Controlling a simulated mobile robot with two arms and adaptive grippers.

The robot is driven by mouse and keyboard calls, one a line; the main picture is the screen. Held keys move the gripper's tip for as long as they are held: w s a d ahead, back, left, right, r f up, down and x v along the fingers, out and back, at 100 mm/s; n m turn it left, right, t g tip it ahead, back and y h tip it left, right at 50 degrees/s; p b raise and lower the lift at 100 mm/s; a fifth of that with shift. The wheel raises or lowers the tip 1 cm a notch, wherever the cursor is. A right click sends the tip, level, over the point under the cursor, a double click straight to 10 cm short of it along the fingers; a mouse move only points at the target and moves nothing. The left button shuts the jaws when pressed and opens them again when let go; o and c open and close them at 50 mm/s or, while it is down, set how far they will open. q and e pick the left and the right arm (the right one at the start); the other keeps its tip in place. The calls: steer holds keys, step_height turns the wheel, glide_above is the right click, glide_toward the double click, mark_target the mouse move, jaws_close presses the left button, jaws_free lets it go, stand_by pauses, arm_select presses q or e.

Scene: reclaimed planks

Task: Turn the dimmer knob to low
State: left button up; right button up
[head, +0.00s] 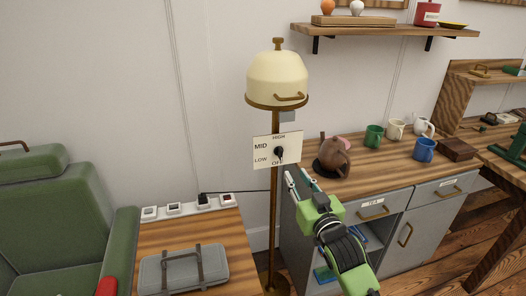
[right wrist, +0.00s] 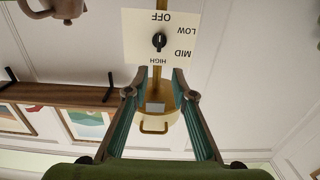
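The dimmer knob (head: 279,152) is small and black, on a cream dial plate (head: 262,149) fixed to the brass lamp pole (head: 275,205). The plate reads HIGH at the top, MID and LOW on the left, OFF at the bottom. The knob (right wrist: 159,41) appears upside down in the right wrist view; its pointer direction is too small to tell surely. My right gripper (head: 299,178) is open and empty, below and slightly right of the plate. In the right wrist view its fingers (right wrist: 159,86) are spread wide, apart from the knob. My left gripper is out of view.
A brown teapot (head: 333,157) stands on the desk just right of the plate, near my right gripper. A side table (head: 186,234) with a grey case (head: 184,270) is at lower left, beside a green armchair (head: 60,215).

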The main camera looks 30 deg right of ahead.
mark_target(282, 152)
steer(key=p+x, duration=0.1)
steer(key=x, duration=1.2)
steer(key=shift+w, duration=0.2)
jaws_close()
